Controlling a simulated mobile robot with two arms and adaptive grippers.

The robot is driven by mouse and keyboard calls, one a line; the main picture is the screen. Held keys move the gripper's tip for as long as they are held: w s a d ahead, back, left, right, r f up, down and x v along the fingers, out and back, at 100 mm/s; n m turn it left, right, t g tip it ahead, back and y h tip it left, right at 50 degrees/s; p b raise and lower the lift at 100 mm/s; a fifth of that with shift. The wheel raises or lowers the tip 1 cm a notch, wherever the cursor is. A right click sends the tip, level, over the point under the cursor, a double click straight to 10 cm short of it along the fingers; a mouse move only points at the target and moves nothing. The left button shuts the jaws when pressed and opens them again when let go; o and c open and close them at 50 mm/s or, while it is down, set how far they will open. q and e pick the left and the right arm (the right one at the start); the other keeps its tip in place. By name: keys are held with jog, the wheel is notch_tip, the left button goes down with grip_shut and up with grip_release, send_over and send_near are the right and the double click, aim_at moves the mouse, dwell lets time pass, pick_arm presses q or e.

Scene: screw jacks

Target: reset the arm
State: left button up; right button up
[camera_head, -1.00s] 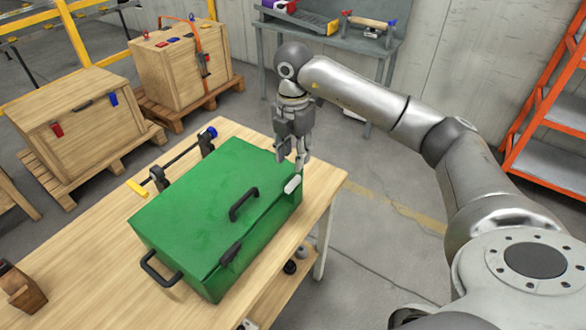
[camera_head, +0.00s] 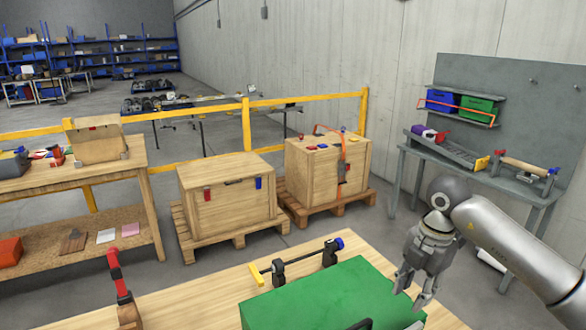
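My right arm comes in from the right in the head view. Its gripper (camera_head: 417,291) hangs beside the green toolbox (camera_head: 322,300), at the box's right end. The fingers point down, and two fingertips look apart with nothing between them. I cannot tell whether the gripper touches the box. The green box stands on the wooden table (camera_head: 190,306), and its lower part is cut off by the frame's edge. My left gripper is not in view.
A clamp with a yellow handle (camera_head: 256,274) and blue end lies behind the green box. A red-handled tool (camera_head: 119,280) stands at the table's left. Wooden crates (camera_head: 229,194) on pallets, a yellow railing (camera_head: 246,124) and a grey workbench (camera_head: 465,163) stand beyond.

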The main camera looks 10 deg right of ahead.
jog(key=s+a+n+y, duration=0.2)
jog(key=a+n+y, duration=0.5)
jog(key=a, duration=1.4)
jog(key=s+a+r+m+t+y, duration=0.1)
jog(key=a+r+m+t+y, duration=0.55)
jog(key=a+r+y, duration=0.35)
jog(key=w+d+m+t+h, duration=0.4)
jog(key=d+m+t+h, duration=0.4)
jog(key=d+m+t, duration=0.4)
jog(key=s+d+f+m+g+h, duration=0.2)
jog(key=d+f+m+h, duration=0.25)
jog(key=f, duration=0.25)
jog(key=s+d+f+m+g+h, duration=0.1)
jog(key=s+d+f+m+h, duration=0.1)
jog(key=d+f+m+h, duration=0.35)
jog(key=s+f+g, duration=0.6)
jog(key=s+f, duration=0.3)
jog(key=s, duration=0.3)
jog(key=s+f+g, duration=0.7)
jog(key=s+f, duration=0.2)
jog(key=s, duration=0.3)
notch_tip(320, 180, down, 27)
jog(key=s, duration=0.1)
jog(key=s+d+f+g, duration=0.1)
jog(key=s+d+f, duration=0.1)
jog(key=s+f, duration=1.3)
jog(key=shift+s+d+f+n+g, duration=0.3)
jog(key=shift+s+f+n+g, duration=0.05)
jog(key=shift+s, duration=0.6)
